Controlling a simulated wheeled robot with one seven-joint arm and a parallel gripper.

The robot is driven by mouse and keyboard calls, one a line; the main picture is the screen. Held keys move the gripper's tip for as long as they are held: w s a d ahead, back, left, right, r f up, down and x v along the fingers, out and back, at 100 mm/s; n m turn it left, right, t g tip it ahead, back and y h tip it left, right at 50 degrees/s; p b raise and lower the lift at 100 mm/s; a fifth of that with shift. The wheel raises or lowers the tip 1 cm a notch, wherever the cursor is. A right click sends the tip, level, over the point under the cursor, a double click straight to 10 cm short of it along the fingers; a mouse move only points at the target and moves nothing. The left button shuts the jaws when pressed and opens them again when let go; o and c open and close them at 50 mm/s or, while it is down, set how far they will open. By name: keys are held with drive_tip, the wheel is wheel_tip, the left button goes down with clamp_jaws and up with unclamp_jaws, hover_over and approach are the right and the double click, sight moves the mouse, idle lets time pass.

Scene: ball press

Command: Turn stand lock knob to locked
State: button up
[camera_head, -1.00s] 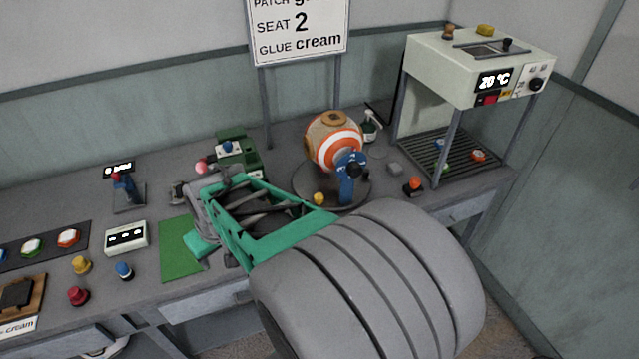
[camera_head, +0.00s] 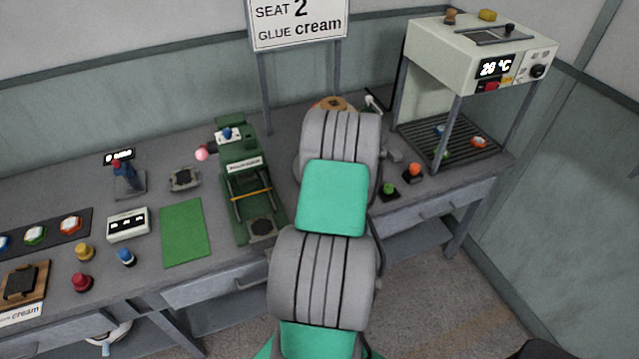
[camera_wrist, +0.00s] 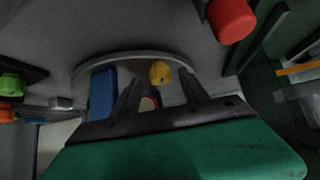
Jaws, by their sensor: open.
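The yellow stand lock knob (camera_wrist: 160,73) shows in the wrist view at the edge of the round grey stand base (camera_wrist: 90,70). My gripper (camera_wrist: 158,80) is open, with one dark finger on each side of the knob in the picture; I cannot tell whether they touch it. The blue part of the stand (camera_wrist: 102,93) is left of the fingers. A small reddish patch shows between the fingers, too little to identify. In the head view my arm hides the gripper, the knob and most of the stand; only the top of the ball (camera_head: 335,103) shows.
A red cylinder (camera_wrist: 232,18) stands near the right finger in the wrist view. In the head view, a green button (camera_head: 389,190) and an orange button (camera_head: 413,171) are right of my arm. A green press-like fixture (camera_head: 250,190) is to its left, and the heater (camera_head: 480,60) stands at the right.

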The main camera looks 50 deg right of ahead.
drive_tip(key=shift+x, duration=0.8)
clamp_jaws()
